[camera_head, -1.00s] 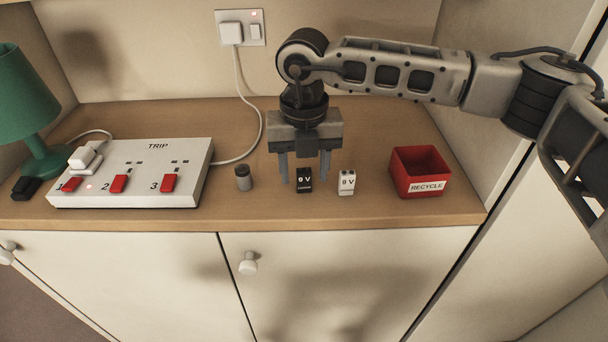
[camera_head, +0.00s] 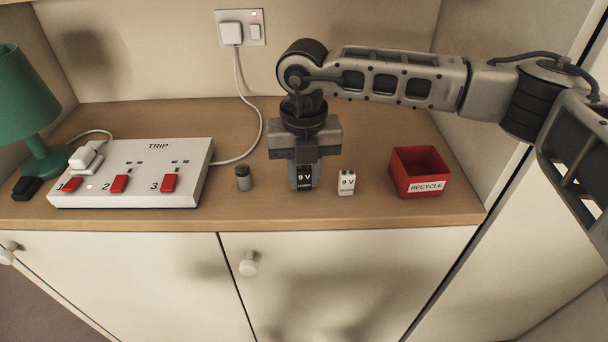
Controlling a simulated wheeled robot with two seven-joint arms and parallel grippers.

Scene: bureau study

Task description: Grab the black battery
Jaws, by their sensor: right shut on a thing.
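The black battery (camera_head: 305,179), marked 9 V, is in the jaws of my right gripper (camera_head: 304,176) at the middle of the wooden desk top. The fingers point down and are shut on it from both sides. The battery is upright, and I cannot tell whether its base touches the desk. A white 9 V battery (camera_head: 347,182) stands just to the right, apart from the gripper. My left gripper is not in the view.
A red RECYCLE box (camera_head: 405,185) stands at the right. A small grey cylinder (camera_head: 243,178) stands left of the gripper. A white TRIP switch panel (camera_head: 140,190) and a green lamp (camera_head: 22,95) are at the left. The desk's front edge (camera_head: 270,224) is close.

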